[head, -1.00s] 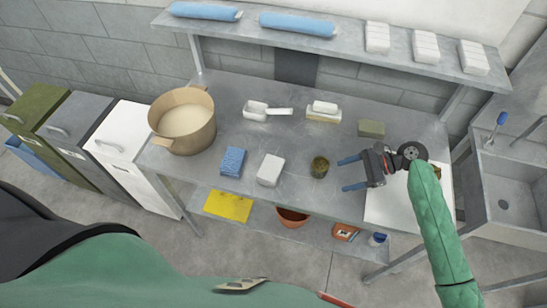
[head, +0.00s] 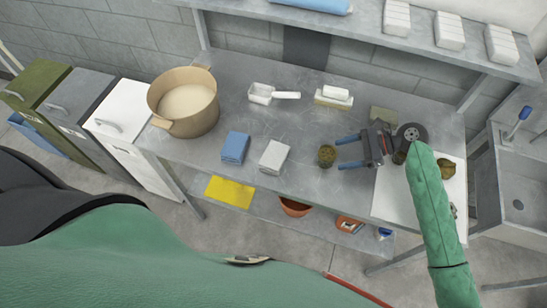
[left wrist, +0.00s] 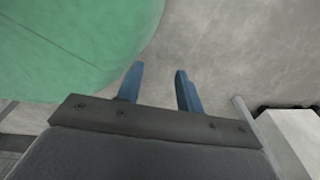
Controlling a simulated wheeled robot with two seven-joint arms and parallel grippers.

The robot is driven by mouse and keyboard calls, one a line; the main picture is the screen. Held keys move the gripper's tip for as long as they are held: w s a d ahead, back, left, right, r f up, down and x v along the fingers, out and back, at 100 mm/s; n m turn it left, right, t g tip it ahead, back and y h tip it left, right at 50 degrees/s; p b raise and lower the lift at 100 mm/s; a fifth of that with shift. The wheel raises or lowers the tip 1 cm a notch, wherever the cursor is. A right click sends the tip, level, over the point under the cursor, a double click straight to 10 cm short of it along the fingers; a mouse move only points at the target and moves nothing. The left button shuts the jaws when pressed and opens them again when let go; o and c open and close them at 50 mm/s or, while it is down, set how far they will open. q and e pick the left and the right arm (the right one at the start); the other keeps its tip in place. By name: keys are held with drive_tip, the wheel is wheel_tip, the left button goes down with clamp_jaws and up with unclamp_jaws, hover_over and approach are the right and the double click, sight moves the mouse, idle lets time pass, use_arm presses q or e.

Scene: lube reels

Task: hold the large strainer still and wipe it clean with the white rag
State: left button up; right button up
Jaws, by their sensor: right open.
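A brown-green, mesh-like cylinder (head: 327,155), which looks like a strainer, stands upright on the metal table. A similar brown-green piece (head: 446,170) lies on the white mat at the right, partly behind my right arm; I cannot tell which is the large strainer. My right gripper (head: 342,153) is open, its blue fingers pointing left at the standing cylinder, tips just beside its right side. The folded white rag (head: 274,157) lies to the cylinder's left. My left gripper (left wrist: 159,72) is open and empty above the floor, outside the head view.
A folded blue cloth (head: 236,147) and a big tan pot (head: 184,101) stand to the left. A white scoop (head: 262,94), a stacked white block (head: 334,97) and a grey-green block (head: 383,116) line the back. The white mat (head: 395,200) covers the right end.

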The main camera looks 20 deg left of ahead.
sight(334, 154)
drive_tip(key=shift+s+a+f+b, duration=0.1)
drive_tip(key=shift+a+f+b, duration=0.3)
drive_tip(key=shift+a, duration=0.1)
drive_tip(key=shift+a+p, duration=0.25)
drive_tip(key=shift+p, duration=0.2)
drive_tip(key=shift+s+a+f, duration=0.1)
drive_tip(key=shift+s+a, duration=0.05)
drive_tip(key=shift+a, duration=0.1)
drive_tip(key=shift+p+x, duration=0.6)
drive_tip(key=shift+x, duration=0.3)
use_arm(q)
drive_tip(key=shift+s+a, duration=0.2)
drive_tip(key=shift+s, duration=0.65)
drive_tip(key=shift+s+a, duration=0.2)
drive_tip(key=shift+s, duration=0.6)
use_arm(e)
drive_tip(key=shift+s+a+f, duration=0.1)
drive_tip(key=shift+a+f, duration=0.2)
drive_tip(key=shift+a, duration=0.1)
use_arm(q)
drive_tip(key=shift+w, duration=0.1)
use_arm(e)
drive_tip(key=shift+c, duration=0.9)
use_arm(q)
drive_tip(key=shift+w+r, duration=0.1)
drive_tip(key=shift+w, duration=0.1)
use_arm(e)
drive_tip(key=c, duration=0.6)
